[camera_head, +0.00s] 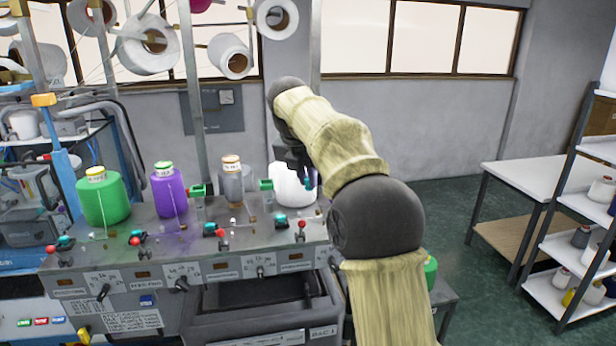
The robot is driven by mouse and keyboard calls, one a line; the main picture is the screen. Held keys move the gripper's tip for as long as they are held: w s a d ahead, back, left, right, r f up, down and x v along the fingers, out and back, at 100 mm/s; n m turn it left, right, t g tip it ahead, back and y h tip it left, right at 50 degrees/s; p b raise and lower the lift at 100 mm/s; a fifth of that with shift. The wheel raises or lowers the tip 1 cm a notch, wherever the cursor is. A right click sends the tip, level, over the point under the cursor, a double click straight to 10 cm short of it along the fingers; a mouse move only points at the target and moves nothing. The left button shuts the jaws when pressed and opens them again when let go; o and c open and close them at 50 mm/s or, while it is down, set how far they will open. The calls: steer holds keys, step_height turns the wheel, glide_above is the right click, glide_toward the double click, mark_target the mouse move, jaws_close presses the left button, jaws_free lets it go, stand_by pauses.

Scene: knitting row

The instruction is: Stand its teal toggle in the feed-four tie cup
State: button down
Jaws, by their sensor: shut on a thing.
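My gripper (297,165), dark and partly hidden by my own arm, points down at the white yarn cone (290,187), the fourth along the machine's row. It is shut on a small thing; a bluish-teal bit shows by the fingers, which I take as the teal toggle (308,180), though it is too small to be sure. Another teal piece (280,217) sits on the deck in front of the white cone, beside a red-knobbed lever (302,224). I cannot make out the feed-four tie cup.
Green (103,200), purple (169,192) and grey (231,183) cones stand to the left, with similar teal pieces and red knobs before them. Thread spools (150,45) hang above. A white table (530,178) and a shelf rack (585,235) stand right, beyond open floor.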

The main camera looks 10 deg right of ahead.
steer(key=shift+s, duration=0.15)
steer(key=shift+s+d+f+m, duration=0.1)
steer(key=shift+s+f+m, duration=0.15)
steer(key=shift+f, duration=0.35)
steer(key=shift+s+f+m, duration=0.15)
steer(key=shift+f+m, duration=0.2)
steer(key=shift+f, duration=0.25)
steer(key=s+d+f+m+g+y, duration=0.1)
steer(key=s+d+f+m+g, duration=0.1)
steer(key=s+f+m, duration=0.3)
steer(key=s+d+f+m+g+y, duration=0.1)
steer(key=f+m, duration=1.2)
steer(key=f, duration=1.5)
steer(key=s+d+f+m+g, duration=0.4)
steer(key=s+f+m, duration=0.4)
steer(key=f, duration=0.9)
steer(key=shift+s+m+g+y, duration=0.3)
steer(key=shift+m+g+y, duration=0.1)
steer(key=shift+m+g, duration=0.3)
steer(key=shift+w+d, duration=0.1)
